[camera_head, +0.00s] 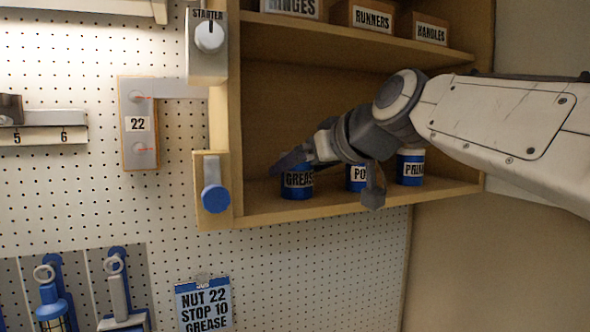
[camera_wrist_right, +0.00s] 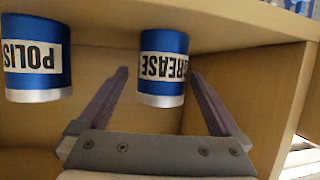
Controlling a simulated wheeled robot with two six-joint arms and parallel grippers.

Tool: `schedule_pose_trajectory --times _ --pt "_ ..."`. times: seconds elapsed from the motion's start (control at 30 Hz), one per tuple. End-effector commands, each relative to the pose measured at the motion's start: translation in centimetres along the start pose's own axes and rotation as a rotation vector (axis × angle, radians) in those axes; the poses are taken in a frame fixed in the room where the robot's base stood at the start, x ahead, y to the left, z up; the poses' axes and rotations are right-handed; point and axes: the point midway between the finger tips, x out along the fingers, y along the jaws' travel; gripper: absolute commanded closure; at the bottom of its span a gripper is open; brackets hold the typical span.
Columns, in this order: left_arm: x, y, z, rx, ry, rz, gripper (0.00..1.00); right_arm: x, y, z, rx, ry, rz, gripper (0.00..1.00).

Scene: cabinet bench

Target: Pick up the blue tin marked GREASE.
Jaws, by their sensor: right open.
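The blue tin marked GREASE (camera_head: 297,186) stands on the lower shelf of the wooden cabinet, at its left end; its top is hidden behind my right gripper in the head view. My right gripper (camera_head: 290,162) reaches in from the right, at the tin. In the right wrist view, which is upside down, the GREASE tin (camera_wrist_right: 163,68) shows between the two open fingers of my right gripper (camera_wrist_right: 160,88). I cannot tell whether either finger touches it. My left gripper is not in view.
A tin marked POLISH (camera_wrist_right: 38,58) and another blue tin whose label starts PRIM (camera_head: 411,168) stand to the right on the same lower shelf (camera_head: 340,204). The cabinet's left side wall (camera_head: 234,120) is close to the GREASE tin. Labelled boxes (camera_head: 371,18) sit on the upper shelf.

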Motion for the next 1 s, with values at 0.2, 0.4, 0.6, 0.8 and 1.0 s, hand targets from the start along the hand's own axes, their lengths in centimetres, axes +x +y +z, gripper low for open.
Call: schedule_pose_trajectory --times 0.2,0.4,0.6,0.8,1.0 --pt "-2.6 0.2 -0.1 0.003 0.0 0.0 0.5 3.0 -0.2 -0.4 0.001 -0.006 -0.003 0.0" --pt "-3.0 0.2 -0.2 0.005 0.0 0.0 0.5 5.0 -0.2 -0.2 -0.001 -0.002 -0.002 0.0" --pt "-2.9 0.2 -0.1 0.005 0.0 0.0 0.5 5.1 -0.3 -0.1 -0.002 0.0 -0.003 0.0" --pt "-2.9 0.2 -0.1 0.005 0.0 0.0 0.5 5.1 -0.3 -0.1 -0.001 0.0 -0.003 0.69" --pt "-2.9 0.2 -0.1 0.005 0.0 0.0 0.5 5.0 -0.3 -0.2 -0.001 0.002 -0.002 1.0"
